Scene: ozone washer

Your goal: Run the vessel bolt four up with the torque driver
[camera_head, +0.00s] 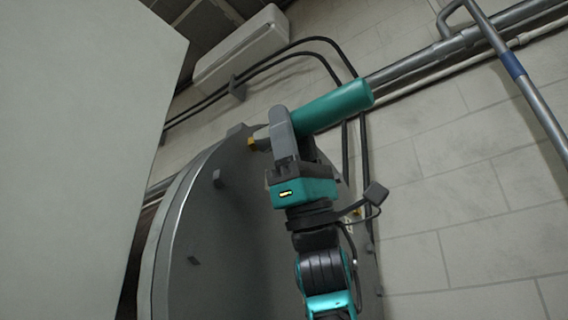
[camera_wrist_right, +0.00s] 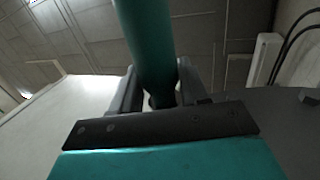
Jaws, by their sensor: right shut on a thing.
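The torque driver (camera_head: 335,106) is a teal cylinder in the head view, tilted up to the right. My right gripper (camera_head: 281,135) is shut on it near its left end. The driver's narrow grey nose points left at a small yellow bolt head (camera_head: 252,143) on the rim of the round grey vessel (camera_head: 225,240). The nose looks close to the bolt; I cannot tell whether they touch. In the right wrist view the driver (camera_wrist_right: 147,45) stands between the two fingers, and its tip is hidden. My left gripper is not in view.
A large pale panel (camera_head: 75,150) fills the left side. Dark cables (camera_head: 315,42) and metal pipes (camera_head: 420,65) run along the tiled wall behind. A blue-banded pipe (camera_head: 515,70) is at the upper right. Grey lugs (camera_head: 217,178) stick out of the vessel's face.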

